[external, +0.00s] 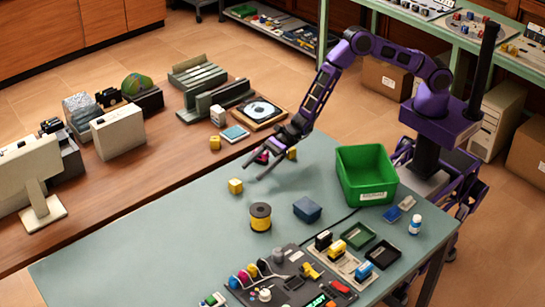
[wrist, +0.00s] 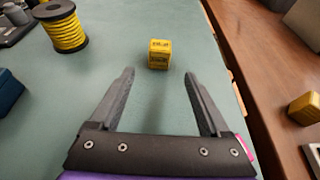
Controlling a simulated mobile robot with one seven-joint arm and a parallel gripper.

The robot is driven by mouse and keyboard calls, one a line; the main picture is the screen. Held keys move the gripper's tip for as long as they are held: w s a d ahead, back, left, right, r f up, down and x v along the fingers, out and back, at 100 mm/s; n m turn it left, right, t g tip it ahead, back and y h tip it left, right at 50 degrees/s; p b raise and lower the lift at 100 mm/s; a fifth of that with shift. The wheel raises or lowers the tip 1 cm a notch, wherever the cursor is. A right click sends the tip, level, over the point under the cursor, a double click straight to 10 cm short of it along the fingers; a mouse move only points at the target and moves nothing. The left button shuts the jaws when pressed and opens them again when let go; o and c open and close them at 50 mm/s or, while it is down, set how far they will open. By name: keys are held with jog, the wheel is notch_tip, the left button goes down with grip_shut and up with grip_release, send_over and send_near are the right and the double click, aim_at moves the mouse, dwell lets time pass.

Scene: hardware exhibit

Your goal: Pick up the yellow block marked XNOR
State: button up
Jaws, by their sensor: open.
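A yellow block (external: 235,185) sits on the grey-green table. In the wrist view this yellow block (wrist: 159,53) has dark markings on its top and front, too small to read surely. My gripper (external: 253,172) is open and empty above the table, just short of this block. In the wrist view my gripper (wrist: 160,75) has its fingers apart, with the block beyond the tips and roughly centred between them. A second yellow block (external: 215,142) is on the brown table, also at the right of the wrist view (wrist: 305,108). Another yellow block (external: 292,153) is beside my wrist.
A yellow spool (external: 260,217) and a dark blue box (external: 307,209) stand on the grey-green table. A green bin (external: 368,172) is near my base. A pink object (external: 262,157) is close behind my gripper. The table around the nearest block is clear.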

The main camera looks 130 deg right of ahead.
aim_at(241, 182)
jog(key=shift+x, duration=3.5)
jog(key=shift+a+f, duration=0.1)
jog(key=shift+s, duration=0.1)
grip_shut()
